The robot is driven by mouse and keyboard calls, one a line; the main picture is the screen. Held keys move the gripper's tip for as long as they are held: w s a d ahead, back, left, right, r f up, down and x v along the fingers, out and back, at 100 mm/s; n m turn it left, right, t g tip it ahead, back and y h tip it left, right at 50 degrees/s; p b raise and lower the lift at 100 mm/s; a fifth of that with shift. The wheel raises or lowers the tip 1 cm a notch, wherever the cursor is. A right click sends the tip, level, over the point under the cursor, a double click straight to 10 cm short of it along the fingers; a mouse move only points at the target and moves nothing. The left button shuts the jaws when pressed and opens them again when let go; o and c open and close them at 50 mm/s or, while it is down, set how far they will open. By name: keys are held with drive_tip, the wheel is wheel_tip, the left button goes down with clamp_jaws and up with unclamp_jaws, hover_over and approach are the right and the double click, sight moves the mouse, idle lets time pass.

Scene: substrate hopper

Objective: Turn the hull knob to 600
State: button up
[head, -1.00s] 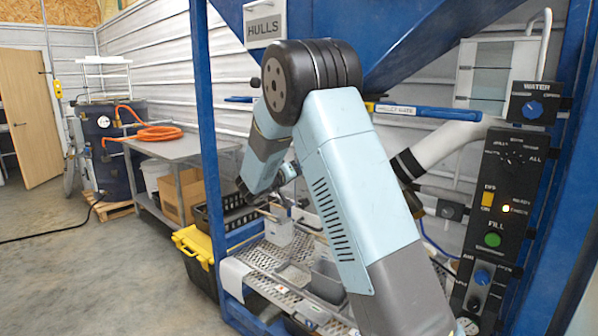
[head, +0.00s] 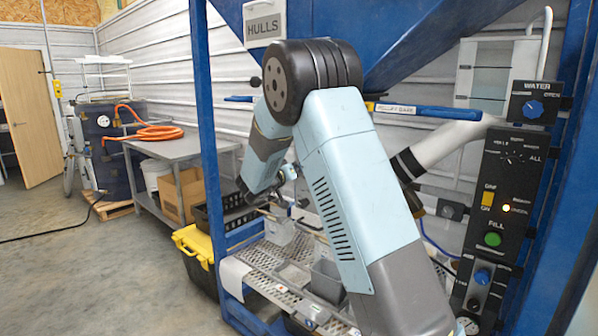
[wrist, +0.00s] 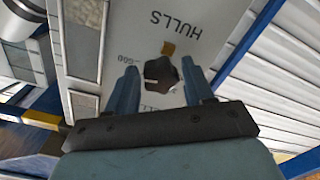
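In the wrist view the dark hull knob (wrist: 162,84) sits on a pale panel (wrist: 200,30) marked HULLS, whose lettering appears upside down. A small tan mark (wrist: 168,47) shows at the knob's edge. Scale figures (wrist: 130,58) are printed beside the knob, too small to read surely. My gripper (wrist: 160,68) is open, with one blue finger on each side of the knob. Small gaps seem to show between fingers and knob; I cannot tell about contact. In the head view my arm hides the knob, and the gripper is mostly hidden.
In the head view the blue hopper frame (head: 207,160) surrounds my arm. A dark control panel (head: 505,195) with knobs and a green button stands at the right. A perforated shelf (head: 262,262) holds grey bins below. A metal table (head: 175,149) and open floor lie left.

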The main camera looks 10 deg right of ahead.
drive_tip(key=shift+o, duration=1.4)
drive_tip(key=shift+a, duration=0.1)
drive_tip(key=v, duration=1.3)
drive_tip(key=shift+s+a, duration=0.25)
drive_tip(key=shift+a, duration=0.05)
